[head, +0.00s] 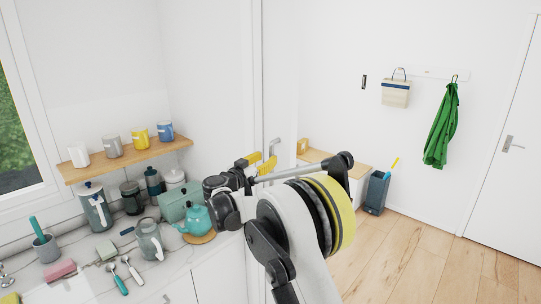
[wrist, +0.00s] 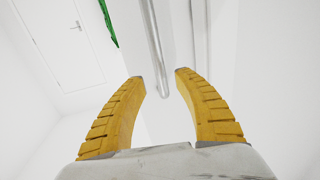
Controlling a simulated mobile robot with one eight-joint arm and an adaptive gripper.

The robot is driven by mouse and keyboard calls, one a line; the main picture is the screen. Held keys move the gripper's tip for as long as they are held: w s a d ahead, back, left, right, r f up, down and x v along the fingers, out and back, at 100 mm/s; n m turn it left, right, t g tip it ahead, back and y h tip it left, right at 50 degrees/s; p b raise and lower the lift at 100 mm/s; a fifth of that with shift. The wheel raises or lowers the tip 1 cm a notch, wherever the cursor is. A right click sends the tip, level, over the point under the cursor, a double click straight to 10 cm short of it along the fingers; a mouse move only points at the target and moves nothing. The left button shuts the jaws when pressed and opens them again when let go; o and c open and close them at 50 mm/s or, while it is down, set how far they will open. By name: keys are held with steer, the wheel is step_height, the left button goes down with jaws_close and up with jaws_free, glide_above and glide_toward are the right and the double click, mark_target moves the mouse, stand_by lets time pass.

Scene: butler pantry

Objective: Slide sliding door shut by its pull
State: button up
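The sliding door (head: 281,90) is a white panel in the middle of the head view, partly hidden behind my arm. Its pull is a grey metal bar (wrist: 154,45), upright against the white panel; it also shows in the head view just above my fingers, partly covered. My gripper (wrist: 159,78) has two yellow ribbed fingers spread apart, with nothing held. The lower end of the bar shows in the gap between the fingertips in the wrist view. I cannot tell whether either finger touches it. In the head view the gripper (head: 262,164) is beside the door's pull.
Mugs stand on a wooden shelf (head: 128,159). A low bench (head: 340,163) and dark bin (head: 376,192) stand beyond the door. Wooden floor (head: 430,255) is clear at right.

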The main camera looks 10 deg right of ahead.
mark_target(270, 155)
steer(key=shift+x, duration=2.2)
jaws_close()
